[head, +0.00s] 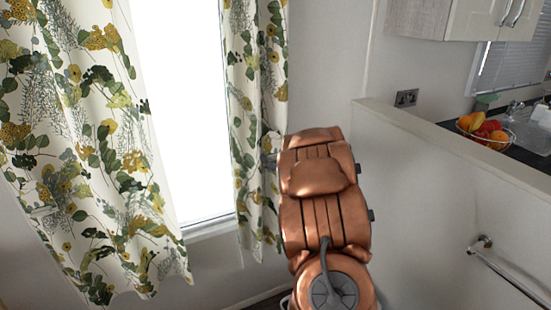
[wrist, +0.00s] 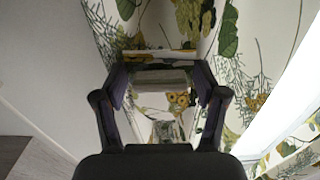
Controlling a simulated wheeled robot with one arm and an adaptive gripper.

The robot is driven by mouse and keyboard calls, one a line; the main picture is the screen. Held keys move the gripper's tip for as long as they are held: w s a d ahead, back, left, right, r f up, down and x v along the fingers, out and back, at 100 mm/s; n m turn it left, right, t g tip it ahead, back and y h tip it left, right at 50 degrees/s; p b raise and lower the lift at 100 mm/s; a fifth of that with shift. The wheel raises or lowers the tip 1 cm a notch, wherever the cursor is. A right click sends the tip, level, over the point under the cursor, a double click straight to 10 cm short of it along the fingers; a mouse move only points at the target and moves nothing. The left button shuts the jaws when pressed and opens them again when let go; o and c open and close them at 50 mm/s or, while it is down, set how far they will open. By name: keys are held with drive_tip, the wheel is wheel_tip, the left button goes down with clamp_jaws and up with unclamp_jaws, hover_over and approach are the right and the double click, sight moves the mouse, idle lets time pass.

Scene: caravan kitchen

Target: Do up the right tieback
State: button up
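The right curtain (head: 250,130), cream with green and yellow leaves, hangs along the right side of the window in the head view. My copper arm covers part of its right edge and hides my gripper there. In the wrist view my gripper (wrist: 160,82) has its two dark fingers spread apart, close to the curtain fabric (wrist: 228,35). A pale patterned piece (wrist: 180,100) shows between the fingers, with a greyish band across it. It may be the right tieback, but I cannot tell it surely from the curtain. No finger clearly closes on it.
The left curtain (head: 85,150) hangs at the left of the bright window (head: 180,100). A pale half-wall (head: 430,190) with a towel rail (head: 510,275) stands right of my arm. Beyond it are a fruit bowl (head: 485,130) and sink.

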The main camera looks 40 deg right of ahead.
clamp_jaws()
idle(0.4)
drive_tip(key=shift+w, duration=0.1)
